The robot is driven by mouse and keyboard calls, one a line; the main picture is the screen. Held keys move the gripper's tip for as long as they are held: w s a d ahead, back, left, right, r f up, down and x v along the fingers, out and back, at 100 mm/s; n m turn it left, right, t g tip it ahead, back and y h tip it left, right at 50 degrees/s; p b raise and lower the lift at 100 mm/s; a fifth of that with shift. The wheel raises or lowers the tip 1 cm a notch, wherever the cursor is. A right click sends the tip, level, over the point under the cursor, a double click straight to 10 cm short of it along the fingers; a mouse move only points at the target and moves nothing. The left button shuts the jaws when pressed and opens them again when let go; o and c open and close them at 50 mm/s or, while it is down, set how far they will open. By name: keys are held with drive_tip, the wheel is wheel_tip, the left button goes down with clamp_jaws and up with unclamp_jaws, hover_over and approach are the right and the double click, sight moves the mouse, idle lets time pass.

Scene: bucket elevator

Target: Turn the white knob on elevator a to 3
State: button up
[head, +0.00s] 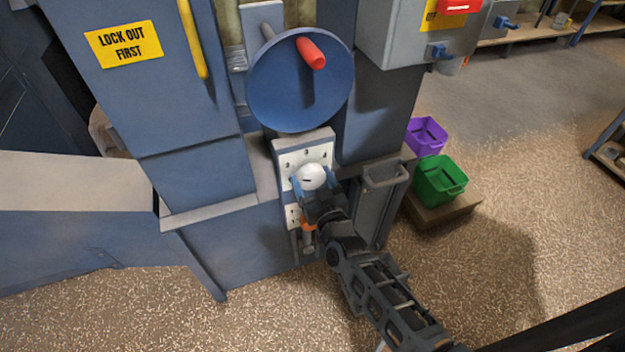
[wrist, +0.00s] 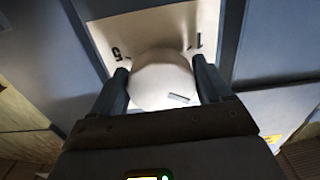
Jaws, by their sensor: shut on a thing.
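The white knob (head: 313,177) sits on a white dial plate (head: 303,155) low on the front of the blue elevator (head: 225,225). My gripper (head: 309,188) is shut on the knob, one finger on each side. In the wrist view the knob (wrist: 162,80) fills the space between the two fingers (wrist: 163,85). A short grey mark shows on the knob's lower right face. On the plate (wrist: 150,30) the numbers 5, at upper left, and 1, at upper right, can be read. The other numbers are hidden or too small to read.
A blue wheel (head: 285,90) with a red handle (head: 311,53) is just above the plate. A grey bin with a handle (head: 385,178) stands close on the right. Purple (head: 427,135) and green (head: 438,181) buckets stand farther right. The speckled floor is open at front right.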

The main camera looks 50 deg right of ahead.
drive_tip(key=m+b, duration=0.1)
drive_tip(key=m, duration=0.4)
drive_tip(key=shift+w+a+m, duration=0.1)
drive_tip(key=shift+a+m, duration=0.05)
drive_tip(key=shift+m, duration=0.25)
drive_tip(key=m+b, duration=0.1)
drive_tip(key=m, duration=0.4)
drive_tip(key=shift+r, duration=0.1)
drive_tip(key=shift+m, duration=0.3)
drive_tip(key=o, duration=1)
drive_tip(key=v, duration=0.7)
drive_tip(key=shift+s+a+b, duration=0.3)
drive_tip(key=shift+b, duration=0.1)
